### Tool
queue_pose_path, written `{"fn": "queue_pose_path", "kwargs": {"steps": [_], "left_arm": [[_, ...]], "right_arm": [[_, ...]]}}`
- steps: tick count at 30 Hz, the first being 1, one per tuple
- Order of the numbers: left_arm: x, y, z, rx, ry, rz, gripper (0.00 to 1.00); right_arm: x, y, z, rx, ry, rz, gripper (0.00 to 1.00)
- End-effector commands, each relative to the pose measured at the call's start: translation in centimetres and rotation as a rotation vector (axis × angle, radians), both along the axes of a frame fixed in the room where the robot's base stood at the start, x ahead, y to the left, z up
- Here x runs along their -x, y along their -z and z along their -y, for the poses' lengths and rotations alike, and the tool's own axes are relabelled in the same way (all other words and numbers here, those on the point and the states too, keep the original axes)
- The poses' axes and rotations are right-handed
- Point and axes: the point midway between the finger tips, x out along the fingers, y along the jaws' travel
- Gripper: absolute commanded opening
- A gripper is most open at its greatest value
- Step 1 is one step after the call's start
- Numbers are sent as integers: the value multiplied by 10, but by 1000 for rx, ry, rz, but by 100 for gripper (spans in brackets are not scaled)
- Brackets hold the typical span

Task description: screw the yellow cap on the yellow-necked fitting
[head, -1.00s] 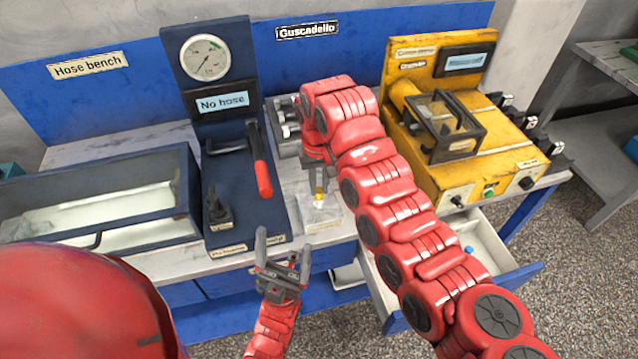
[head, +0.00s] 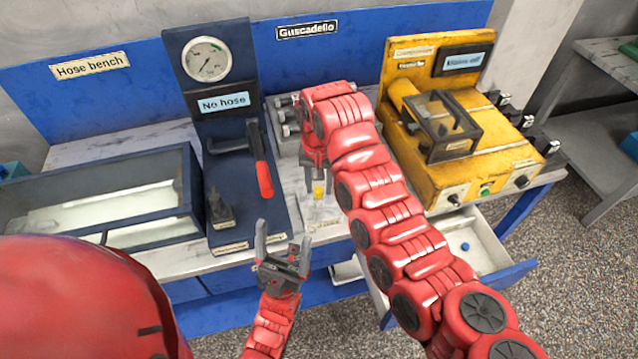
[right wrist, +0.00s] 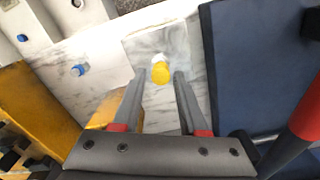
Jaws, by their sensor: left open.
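A small yellow piece (head: 319,188) stands over a pale square plate (head: 322,215) near the bench's front edge. In the right wrist view the yellow piece (right wrist: 160,73) has a bit of white beside it. I cannot tell cap from yellow neck there. My right gripper (head: 318,186) points down around it. In the right wrist view the fingers of the right gripper (right wrist: 160,76) are apart, with a gap on each side of the yellow piece. My left gripper (head: 284,248) is open and empty, in front of the bench edge.
The navy hose stand (head: 245,200) with a red-handled lever (head: 264,178) is at left, beside a clear-sided box (head: 105,205). The yellow machine (head: 470,150) is at right. An open drawer (head: 495,262) holds a blue piece (head: 465,246). A blue-topped piece (right wrist: 80,70) lies on the bench.

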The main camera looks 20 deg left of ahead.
Motion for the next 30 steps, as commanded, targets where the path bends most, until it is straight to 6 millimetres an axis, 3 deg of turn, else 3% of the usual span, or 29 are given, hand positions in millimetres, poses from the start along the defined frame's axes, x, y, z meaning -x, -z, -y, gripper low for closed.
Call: {"fn": "queue_pose_path", "kwargs": {"steps": [21,29,30], "left_arm": [[0,-29,0,0,0,0,84],[0,-29,0,0,0,0,84],[0,-29,0,0,0,0,84]], "right_arm": [[0,-35,0,0,-2,-1,42],[0,-35,0,0,-2,-1,42],[0,-35,0,0,-2,-1,50]]}}
